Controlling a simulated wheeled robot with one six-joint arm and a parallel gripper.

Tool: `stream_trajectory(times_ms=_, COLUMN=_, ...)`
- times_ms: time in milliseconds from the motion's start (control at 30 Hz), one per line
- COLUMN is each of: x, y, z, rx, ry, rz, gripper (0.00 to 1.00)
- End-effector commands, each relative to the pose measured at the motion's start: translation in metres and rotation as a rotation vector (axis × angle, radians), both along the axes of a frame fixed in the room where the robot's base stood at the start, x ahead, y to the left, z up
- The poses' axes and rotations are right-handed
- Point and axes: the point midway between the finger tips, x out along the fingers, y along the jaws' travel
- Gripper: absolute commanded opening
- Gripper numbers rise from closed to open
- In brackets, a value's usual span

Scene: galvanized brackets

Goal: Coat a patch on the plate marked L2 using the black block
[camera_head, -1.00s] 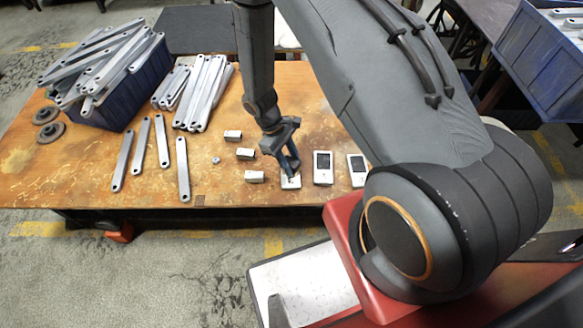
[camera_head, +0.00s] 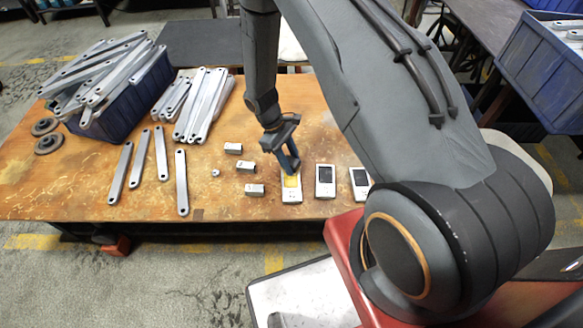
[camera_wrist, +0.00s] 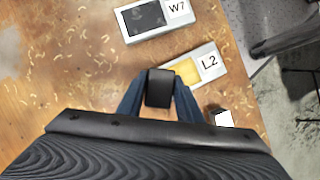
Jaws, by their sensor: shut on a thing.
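The plate marked L2 (camera_wrist: 208,64) lies on the table with a yellow patch (camera_wrist: 185,71) on its face. In the head view L2 (camera_head: 292,197) is the left plate of three. My gripper (camera_wrist: 160,95) is shut on the black block (camera_wrist: 160,88), which sits between its blue fingers. In the wrist view the block is beside L2, to the left of the yellow patch. In the head view my gripper (camera_head: 291,164) is just over the far end of L2; whether the block touches the plate cannot be told.
Plate W7 (camera_wrist: 150,28), with a dark patch, lies close to L2. Another dark-patched plate (camera_head: 361,184) is at the right. Several small metal blocks (camera_head: 245,167) stand left of L2. Long brackets (camera_head: 182,182) and a full blue crate (camera_head: 120,110) lie farther left.

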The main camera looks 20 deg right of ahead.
Motion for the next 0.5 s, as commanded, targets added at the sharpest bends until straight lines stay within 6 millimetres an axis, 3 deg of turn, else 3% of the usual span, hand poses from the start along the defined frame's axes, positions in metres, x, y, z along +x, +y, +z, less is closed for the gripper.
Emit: stream_trajectory(times_ms=500, x=0.0064, y=-0.0024, z=0.005, rx=0.0, ry=0.001, rz=0.0, gripper=0.02)
